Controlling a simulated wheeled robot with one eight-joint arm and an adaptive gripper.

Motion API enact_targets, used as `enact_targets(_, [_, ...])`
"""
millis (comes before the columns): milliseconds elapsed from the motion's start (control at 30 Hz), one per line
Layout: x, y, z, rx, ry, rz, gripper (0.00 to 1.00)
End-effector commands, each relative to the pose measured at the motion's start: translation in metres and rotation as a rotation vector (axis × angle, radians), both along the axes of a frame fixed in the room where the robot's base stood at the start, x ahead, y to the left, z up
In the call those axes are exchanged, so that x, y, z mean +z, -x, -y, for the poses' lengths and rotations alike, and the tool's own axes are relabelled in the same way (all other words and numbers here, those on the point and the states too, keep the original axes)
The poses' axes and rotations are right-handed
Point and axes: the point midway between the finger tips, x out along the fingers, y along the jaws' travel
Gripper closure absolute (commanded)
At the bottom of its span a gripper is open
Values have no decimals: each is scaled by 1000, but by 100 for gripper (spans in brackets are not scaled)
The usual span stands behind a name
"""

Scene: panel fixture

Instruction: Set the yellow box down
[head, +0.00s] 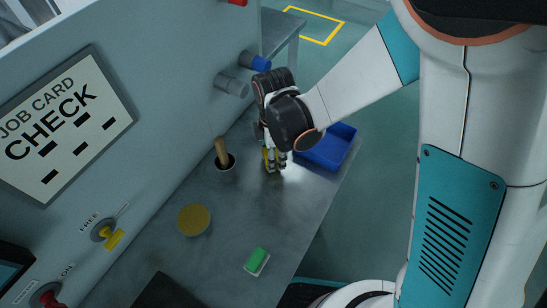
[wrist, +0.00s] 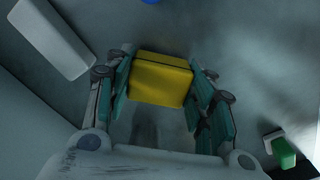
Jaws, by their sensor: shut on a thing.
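The yellow box (wrist: 160,80) sits between the two fingers of my gripper (wrist: 160,95) in the wrist view, with a finger pad against each side. In the head view my gripper (head: 274,158) points down over the grey table, left of the blue bin. Only a small bit of the yellow box (head: 268,162) shows there between the fingers; the rest is hidden by my gripper. The box is close to the table top, but I cannot tell whether it touches.
On the table (head: 215,262) are a wooden handle (head: 221,151) in a dark cup, a round yellow disc (head: 194,219) and a green block (head: 257,259) on a white base. The blue bin (head: 328,148) is close right of my gripper. Blue (head: 255,62) and grey (head: 231,85) knobs jut from the panel.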

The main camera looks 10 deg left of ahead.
Motion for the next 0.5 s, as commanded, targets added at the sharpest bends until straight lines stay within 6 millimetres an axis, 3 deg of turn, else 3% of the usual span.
enact_targets(67, [-12,0,0,0,0,0,81])
enact_targets(467, [-15,0,0,0,0,0,81])
enact_targets(500, [-14,0,0,0,0,0,44])
